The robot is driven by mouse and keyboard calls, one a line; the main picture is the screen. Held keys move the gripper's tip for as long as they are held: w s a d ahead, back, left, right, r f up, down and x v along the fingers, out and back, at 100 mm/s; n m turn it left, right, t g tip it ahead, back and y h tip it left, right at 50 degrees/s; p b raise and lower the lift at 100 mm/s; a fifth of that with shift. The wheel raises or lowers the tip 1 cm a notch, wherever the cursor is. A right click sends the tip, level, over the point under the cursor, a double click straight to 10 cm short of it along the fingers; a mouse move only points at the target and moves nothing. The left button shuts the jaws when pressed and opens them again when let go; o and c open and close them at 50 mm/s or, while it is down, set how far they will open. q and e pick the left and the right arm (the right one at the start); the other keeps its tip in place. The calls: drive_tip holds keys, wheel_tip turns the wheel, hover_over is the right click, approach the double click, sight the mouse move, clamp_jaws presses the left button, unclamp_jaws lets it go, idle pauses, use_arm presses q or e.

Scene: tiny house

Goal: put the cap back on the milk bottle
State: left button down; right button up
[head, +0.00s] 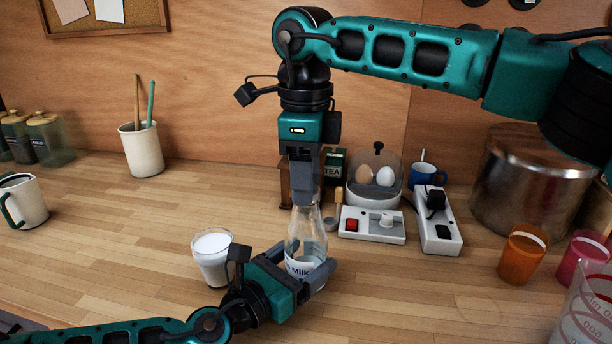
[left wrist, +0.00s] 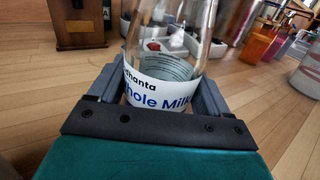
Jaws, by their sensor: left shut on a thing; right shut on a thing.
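The milk bottle (head: 306,243) is clear glass with a white label and stands upright on the wooden counter. My left gripper (head: 308,276) is shut around its lower body from the near left. The label and glass (left wrist: 160,88) fill the space between its fingers in the left wrist view. My right gripper (head: 304,200) points straight down over the bottle's mouth and is shut. Its fingers hide the cap and the top of the neck, so I cannot tell how the cap sits on the rim. The bottle looks empty or nearly so.
A glass of milk (head: 212,256) stands close left of the bottle. Behind are an egg cooker (head: 374,184), a switch panel (head: 371,225) and a power strip (head: 437,218). A steel pot (head: 505,185) and coloured cups (head: 522,254) are right. The left counter is mostly clear.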

drive_tip(key=m, duration=0.7)
drive_tip(key=shift+m, duration=0.3)
drive_tip(key=m, duration=0.6)
drive_tip(key=shift+m, duration=0.4)
drive_tip(key=o, duration=1.2)
drive_tip(key=shift+o, duration=0.2)
wheel_tip(320, 180, up, 12)
use_arm(q)
unclamp_jaws()
